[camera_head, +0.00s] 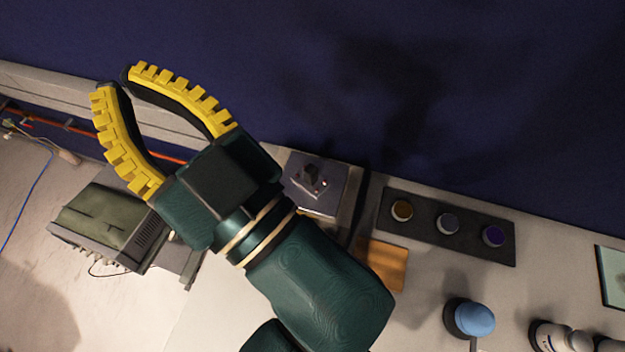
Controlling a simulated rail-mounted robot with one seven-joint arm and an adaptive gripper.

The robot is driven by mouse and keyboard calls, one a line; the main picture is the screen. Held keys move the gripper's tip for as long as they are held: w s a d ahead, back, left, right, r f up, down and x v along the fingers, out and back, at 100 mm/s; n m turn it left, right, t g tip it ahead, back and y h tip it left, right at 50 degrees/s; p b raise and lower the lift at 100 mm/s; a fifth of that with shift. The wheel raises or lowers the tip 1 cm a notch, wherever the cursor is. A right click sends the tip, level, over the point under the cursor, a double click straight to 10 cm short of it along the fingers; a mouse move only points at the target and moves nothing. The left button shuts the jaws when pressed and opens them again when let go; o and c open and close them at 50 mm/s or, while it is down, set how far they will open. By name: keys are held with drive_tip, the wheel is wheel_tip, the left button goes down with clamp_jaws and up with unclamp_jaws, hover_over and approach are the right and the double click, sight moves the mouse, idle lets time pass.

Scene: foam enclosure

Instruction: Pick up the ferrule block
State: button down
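A small dark block (312,180) sits on a pale square plate (329,196) near the back wall; it may be the ferrule block, but its detail is too small to be sure. My gripper (116,80) has two curved yellow-toothed fingers with black inner sides. It points up and left, away from the dark block, and nothing shows between the fingers. The fingertips lie close together with a narrow gap, so I cannot tell whether it counts as open or shut. My green wrist passes just left of the plate and hides part of the bench.
A black rack (458,248) holds three round-topped items. A blue-topped item (474,319) and white bottles (556,337) stand at lower right. A grey-green instrument (108,222) is at left. A dark blue wall (330,70) closes the back.

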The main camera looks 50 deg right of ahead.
drive_tip(key=shift+r, duration=0.3)
drive_tip(key=c, duration=0.7)
unclamp_jaws()
